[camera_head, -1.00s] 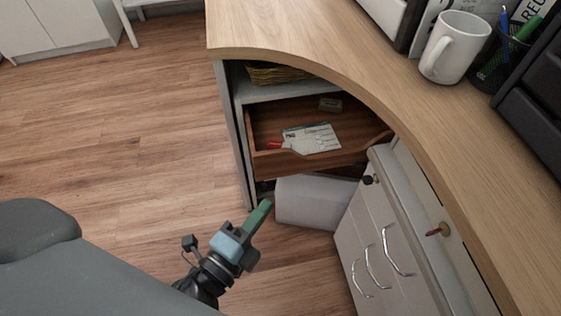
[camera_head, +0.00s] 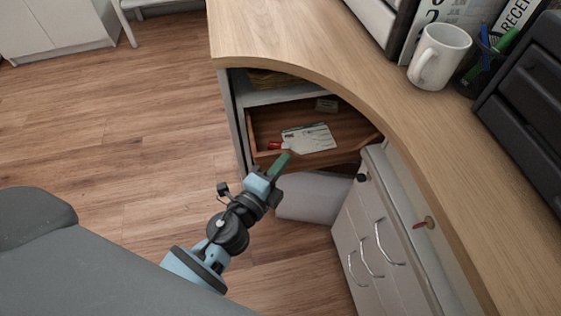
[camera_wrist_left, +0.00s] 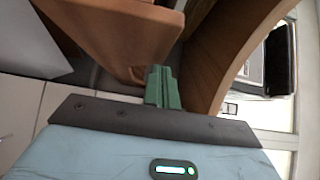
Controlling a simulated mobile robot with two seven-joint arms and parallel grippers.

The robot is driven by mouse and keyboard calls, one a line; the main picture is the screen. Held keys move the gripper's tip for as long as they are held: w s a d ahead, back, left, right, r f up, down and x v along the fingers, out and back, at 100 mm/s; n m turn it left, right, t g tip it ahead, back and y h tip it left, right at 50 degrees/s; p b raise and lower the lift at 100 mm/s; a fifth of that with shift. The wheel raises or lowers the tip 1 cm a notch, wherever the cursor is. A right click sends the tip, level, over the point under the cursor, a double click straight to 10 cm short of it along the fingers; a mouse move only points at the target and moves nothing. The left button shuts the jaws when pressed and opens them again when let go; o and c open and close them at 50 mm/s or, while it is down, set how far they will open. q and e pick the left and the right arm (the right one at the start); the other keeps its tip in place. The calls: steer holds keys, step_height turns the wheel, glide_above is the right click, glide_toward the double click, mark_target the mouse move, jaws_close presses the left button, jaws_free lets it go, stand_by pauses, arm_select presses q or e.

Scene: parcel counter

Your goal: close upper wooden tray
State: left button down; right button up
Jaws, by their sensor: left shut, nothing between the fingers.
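The upper wooden tray (camera_head: 340,133) is pulled out under the curved counter in the head view. Papers (camera_head: 309,138) and a red item (camera_head: 274,146) lie in it. My left gripper (camera_head: 281,164) is shut and empty, its green fingers at the tray's front left, close to its front edge; I cannot tell whether they touch. In the left wrist view the shut fingers (camera_wrist_left: 162,88) point toward a brown wooden panel (camera_wrist_left: 125,35), likely the tray's front. My right gripper is not in view.
The curved wooden counter (camera_head: 290,45) overhangs the tray. A white mug (camera_head: 438,57) and a pen holder (camera_head: 482,62) stand on it. A drawer cabinet (camera_head: 362,235) is to the right and a pale rounded box (camera_head: 312,199) below the tray. The floor at left is clear.

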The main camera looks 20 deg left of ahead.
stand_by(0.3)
arm_select(q)
steer(key=w+a, duration=0.3)
steer(key=w, duration=0.1)
steer(key=w+a, duration=0.2)
steer(key=w, duration=0.2)
steer(key=w+a, duration=0.3)
steer(key=w, duration=0.1)
steer(key=shift+w+a+b, duration=0.3)
steer(key=shift+w, duration=0.05)
steer(key=shift+w+a+r, duration=0.1)
steer(key=shift+a+r, duration=0.1)
steer(key=shift+a, duration=0.05)
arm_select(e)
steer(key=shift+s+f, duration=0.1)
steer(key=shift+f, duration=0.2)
